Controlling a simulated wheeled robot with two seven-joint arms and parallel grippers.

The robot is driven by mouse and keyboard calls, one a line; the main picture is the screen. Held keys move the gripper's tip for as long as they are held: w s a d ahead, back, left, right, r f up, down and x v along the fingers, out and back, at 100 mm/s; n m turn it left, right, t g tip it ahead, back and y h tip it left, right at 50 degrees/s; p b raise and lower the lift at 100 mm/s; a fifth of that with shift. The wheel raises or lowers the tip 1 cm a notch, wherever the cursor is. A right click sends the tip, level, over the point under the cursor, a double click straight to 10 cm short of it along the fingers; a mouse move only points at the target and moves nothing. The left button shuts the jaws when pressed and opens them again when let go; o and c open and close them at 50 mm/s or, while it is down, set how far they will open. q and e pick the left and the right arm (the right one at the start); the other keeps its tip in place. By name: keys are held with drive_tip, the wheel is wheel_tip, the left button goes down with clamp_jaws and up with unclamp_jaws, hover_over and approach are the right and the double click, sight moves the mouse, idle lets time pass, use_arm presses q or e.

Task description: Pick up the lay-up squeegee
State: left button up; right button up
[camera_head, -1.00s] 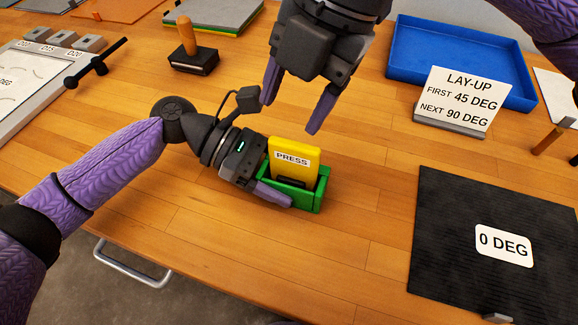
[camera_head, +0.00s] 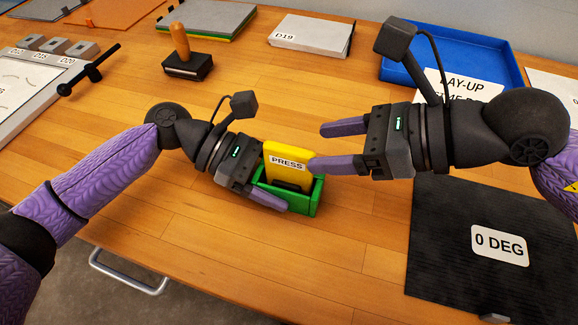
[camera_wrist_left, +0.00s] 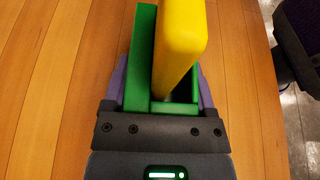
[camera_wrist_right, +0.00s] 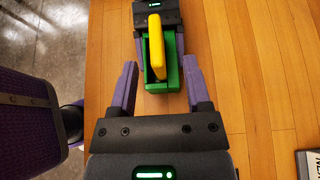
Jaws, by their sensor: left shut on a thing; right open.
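The yellow squeegee (camera_head: 287,162), labelled PRESS, stands upright in a small green holder (camera_head: 302,201). The yellow piece also shows in the left wrist view (camera_wrist_left: 180,45) and the right wrist view (camera_wrist_right: 156,45). My left gripper (camera_head: 285,188) is shut on the green holder, with its fingers along the holder's outer sides; its far finger is mostly hidden in the head view. My right gripper (camera_head: 318,148) is open and empty. Its fingers point left, and the lower fingertip overlaps the yellow piece's right edge in the head view. I cannot tell if they touch.
A black ply marked 0 DEG (camera_head: 450,225) lies at the right. The lay-up sign (camera_head: 455,88) and blue tray (camera_head: 480,50) stand behind my right arm. A wooden-handled black tool (camera_head: 187,62) and a grey block marked D19 (camera_head: 310,35) are at the back. The front-middle bench is clear.

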sight(309, 153)
drive_tip(key=x, duration=0.6)
drive_tip(key=shift+s, duration=0.2)
clamp_jaws()
